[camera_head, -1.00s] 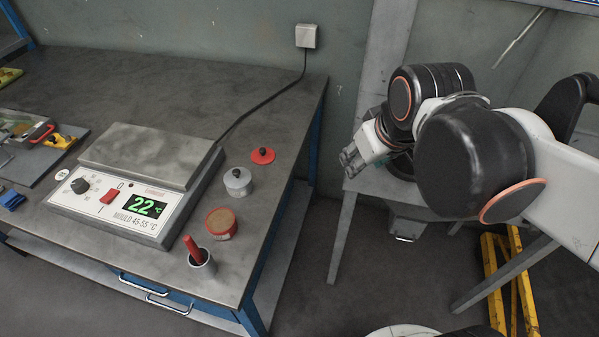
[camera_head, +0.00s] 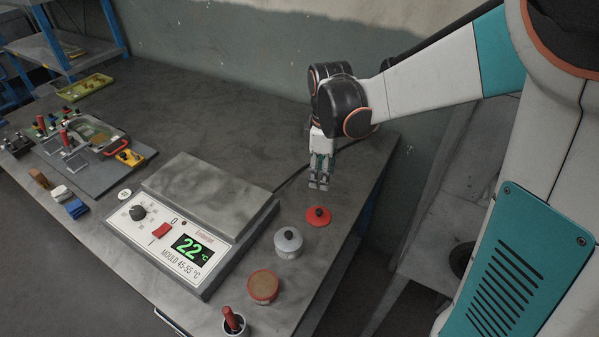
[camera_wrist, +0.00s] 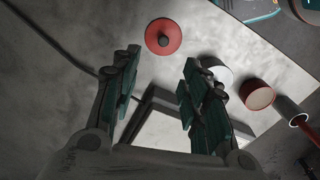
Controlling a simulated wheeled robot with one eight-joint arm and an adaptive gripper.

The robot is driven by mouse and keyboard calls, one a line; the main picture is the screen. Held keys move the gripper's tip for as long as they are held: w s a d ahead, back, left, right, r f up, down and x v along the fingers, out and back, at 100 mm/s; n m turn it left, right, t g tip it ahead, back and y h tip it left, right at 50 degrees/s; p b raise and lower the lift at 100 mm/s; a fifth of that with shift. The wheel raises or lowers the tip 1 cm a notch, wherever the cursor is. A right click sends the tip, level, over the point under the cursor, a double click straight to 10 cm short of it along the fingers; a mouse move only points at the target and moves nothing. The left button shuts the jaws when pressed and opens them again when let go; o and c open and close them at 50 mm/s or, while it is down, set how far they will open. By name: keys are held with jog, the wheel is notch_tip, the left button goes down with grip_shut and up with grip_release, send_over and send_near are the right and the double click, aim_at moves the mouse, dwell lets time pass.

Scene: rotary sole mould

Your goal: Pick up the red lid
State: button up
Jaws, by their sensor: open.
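The red lid (camera_head: 318,217) is a flat disc with a dark knob, lying on the grey table near its right edge. In the wrist view the red lid (camera_wrist: 163,37) lies ahead of the fingertips, near the top middle. My gripper (camera_head: 319,184) hangs pointing down above the table, just behind the lid. In the wrist view its two fingers (camera_wrist: 160,80) are spread apart with nothing between them, and the lid is not touched.
A grey lidded pot (camera_head: 288,243), a red-rimmed tin (camera_head: 263,287) and a cup with a red handle (camera_head: 234,322) stand in a row in front of the lid. A heating plate (camera_head: 209,198) reading 22 is to the left. A cable runs behind it.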

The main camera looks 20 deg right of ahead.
jog(key=f, duration=0.1)
jog(key=b, duration=0.3)
send_over(319, 210)
jog(key=f, duration=0.7)
jog(key=shift+w+d+f, duration=0.1)
jog(key=shift+w, duration=0.15)
jog(key=shift+s+f+b, duration=0.15)
jog(key=shift+f+b, duration=0.4)
jog(key=shift+f, duration=1)
jog(key=shift+s+f+b, duration=0.1)
jog(key=shift+f+b, duration=0.45)
jog(key=shift+f, duration=0.95)
grip_shut()
